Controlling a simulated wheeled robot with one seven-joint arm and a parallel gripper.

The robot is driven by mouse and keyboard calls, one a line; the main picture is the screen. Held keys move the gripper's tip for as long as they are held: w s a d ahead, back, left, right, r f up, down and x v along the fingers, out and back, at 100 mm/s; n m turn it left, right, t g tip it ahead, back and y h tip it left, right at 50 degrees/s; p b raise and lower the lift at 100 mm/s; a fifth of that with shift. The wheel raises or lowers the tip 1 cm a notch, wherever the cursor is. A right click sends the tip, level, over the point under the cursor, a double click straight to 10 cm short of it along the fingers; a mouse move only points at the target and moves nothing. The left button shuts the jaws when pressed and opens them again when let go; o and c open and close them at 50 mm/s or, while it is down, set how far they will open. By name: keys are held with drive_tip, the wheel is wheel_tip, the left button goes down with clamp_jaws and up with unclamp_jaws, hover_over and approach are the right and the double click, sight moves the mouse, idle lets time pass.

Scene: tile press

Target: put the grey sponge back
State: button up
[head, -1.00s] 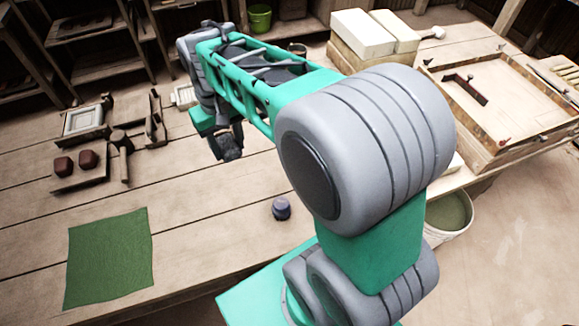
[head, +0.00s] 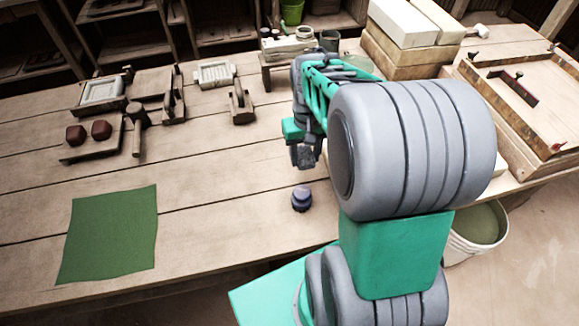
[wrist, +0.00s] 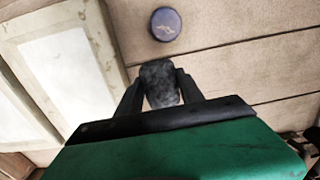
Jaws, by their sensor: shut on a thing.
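My gripper (head: 304,152) hangs above the table, right of its middle in the head view, near a small dark purple-grey jar (head: 301,199). In the wrist view my gripper's fingers are shut on the grey sponge (wrist: 160,84), a mottled grey lump held between them. The sponge is held clear of the table top. The round lid of the jar (wrist: 165,24) shows just beyond the sponge in the wrist view. I cannot make out a marked place for the sponge.
A low rack (head: 266,72) with small items stands behind my arm. White blocks (head: 402,22) are stacked at the back right, beside a wooden press frame (head: 520,115). A green cloth (head: 108,235) lies front left. A bucket (head: 476,235) stands at right. The table's middle is clear.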

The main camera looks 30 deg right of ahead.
hover_over(290, 173)
wheel_tip(290, 173, down, 6)
drive_tip(key=shift+s+r, duration=0.1)
drive_tip(key=shift+r, duration=0.05)
drive_tip(key=shift+f, duration=1.65)
drive_tip(key=shift+f+b, duration=0.1)
drive_tip(key=shift+b, duration=0.2)
drive_tip(key=o, duration=1.2)
